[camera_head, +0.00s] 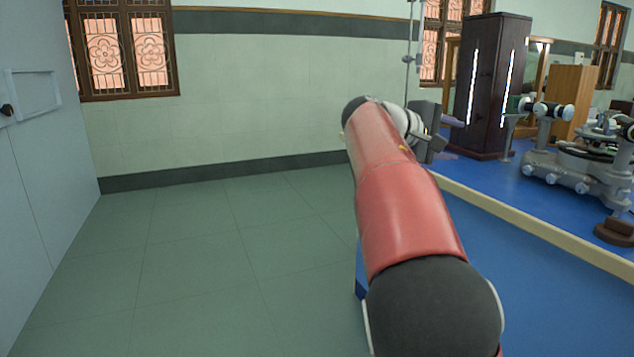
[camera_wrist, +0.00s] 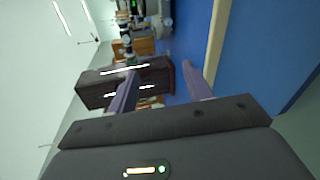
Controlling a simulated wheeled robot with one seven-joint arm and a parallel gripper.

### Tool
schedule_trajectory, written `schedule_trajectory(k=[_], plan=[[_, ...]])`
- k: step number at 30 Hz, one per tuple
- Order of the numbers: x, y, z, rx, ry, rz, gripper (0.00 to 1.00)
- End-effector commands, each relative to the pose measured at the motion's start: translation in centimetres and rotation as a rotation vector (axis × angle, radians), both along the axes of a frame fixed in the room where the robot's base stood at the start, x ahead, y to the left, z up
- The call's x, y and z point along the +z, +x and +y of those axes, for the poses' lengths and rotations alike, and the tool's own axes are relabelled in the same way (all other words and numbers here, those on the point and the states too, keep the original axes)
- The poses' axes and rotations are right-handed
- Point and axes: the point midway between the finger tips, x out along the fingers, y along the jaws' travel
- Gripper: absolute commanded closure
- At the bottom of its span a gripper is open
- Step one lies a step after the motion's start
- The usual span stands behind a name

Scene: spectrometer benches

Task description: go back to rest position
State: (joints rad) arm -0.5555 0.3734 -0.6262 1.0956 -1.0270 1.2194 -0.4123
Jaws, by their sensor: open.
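My red and black arm reaches forward across the head view. My gripper (camera_head: 452,122) is at its far end, above the blue bench (camera_head: 545,190) and left of the tall dark cabinet. In the wrist view, my gripper (camera_wrist: 160,68) has its two purple fingers apart, with nothing held between them. The dark cabinet with bright light strips (camera_head: 493,80) stands beyond the fingers, and it also shows in the wrist view (camera_wrist: 95,88). My gripper's far side is hidden in the head view.
A grey spectrometer (camera_head: 575,165) stands on the bench at the right, with a wooden box (camera_head: 573,88) behind it. A thin metal stand (camera_head: 407,75) rises behind my gripper. A pale ledge (camera_head: 530,222) runs along the bench. The tiled floor (camera_head: 200,265) at left is clear.

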Motion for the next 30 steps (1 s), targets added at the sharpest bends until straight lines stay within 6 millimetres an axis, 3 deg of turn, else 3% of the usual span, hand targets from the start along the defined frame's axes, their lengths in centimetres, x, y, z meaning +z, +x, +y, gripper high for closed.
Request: schedule_trajectory(k=[3,8,13,17,24,27,30], plan=[[-1.8,-1.7,-2.0,0.001,0.125,0.001,0.5],[-5.2,-4.9,-3.7,0.01,0.332,-0.006,0.5],[-9.8,-11.0,-3.4,0.021,0.645,-0.039,0.5],[-13.6,-17.4,-0.5,0.02,0.902,-0.08,0.5],[-20.3,-28.8,6.7,-0.041,1.252,-0.163,0.5],[-22.7,-32.1,8.7,-0.078,1.332,-0.193,0.5],[-24.5,-34.0,10.0,-0.109,1.381,-0.215,0.5]])
